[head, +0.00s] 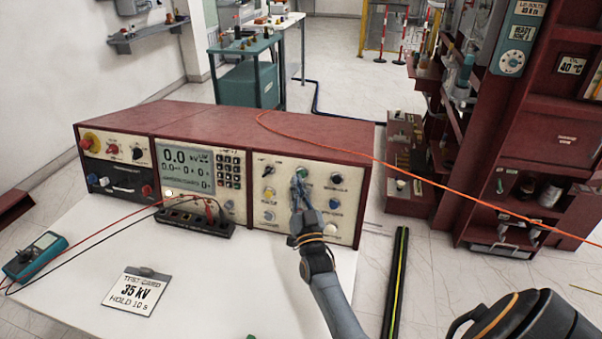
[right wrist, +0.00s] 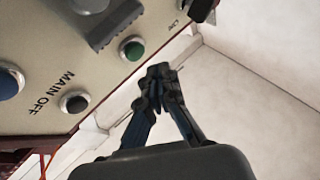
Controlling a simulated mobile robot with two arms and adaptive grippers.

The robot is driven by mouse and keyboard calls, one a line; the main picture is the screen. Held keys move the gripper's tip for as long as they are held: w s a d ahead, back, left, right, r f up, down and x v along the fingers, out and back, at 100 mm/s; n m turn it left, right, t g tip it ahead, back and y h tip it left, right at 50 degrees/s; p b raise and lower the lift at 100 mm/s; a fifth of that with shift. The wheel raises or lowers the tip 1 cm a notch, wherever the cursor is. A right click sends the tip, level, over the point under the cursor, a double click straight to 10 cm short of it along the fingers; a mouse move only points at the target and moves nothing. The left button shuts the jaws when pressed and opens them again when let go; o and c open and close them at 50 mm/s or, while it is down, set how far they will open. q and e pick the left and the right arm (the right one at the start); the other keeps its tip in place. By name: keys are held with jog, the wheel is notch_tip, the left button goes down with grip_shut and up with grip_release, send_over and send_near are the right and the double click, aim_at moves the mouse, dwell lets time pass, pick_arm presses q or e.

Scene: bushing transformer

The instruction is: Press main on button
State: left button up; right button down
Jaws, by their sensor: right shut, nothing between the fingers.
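The control panel (head: 318,222) on the right part of the red console carries several buttons and knobs. A green button (head: 303,171) sits near its top middle; a green button also shows in the right wrist view (right wrist: 132,48). A black button (right wrist: 74,102) with the label "MAIN OFF" is beside it there. No "MAIN ON" label is readable. My right gripper (head: 298,182) is shut and empty, its tips at the panel just below the green button in the head view. In the right wrist view the fingertips (right wrist: 158,73) show below and right of the green button; contact cannot be told. My left gripper is out of view.
An orange cable (head: 400,172) runs from the console top to the right. A meter (head: 35,256) with red and black leads and a test card (head: 134,294) lie on the white table (head: 210,290). A red shelf rack (head: 530,150) stands at right.

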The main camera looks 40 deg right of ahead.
jog(key=shift+s+a+r+p, duration=0.25)
jog(key=shift+s+a+p, duration=0.25)
jog(key=shift+s+a, duration=0.15)
jog(key=shift+s+a+r+p, duration=0.2)
jog(key=shift+s+a+p, duration=0.35)
jog(key=shift+a, duration=0.2)
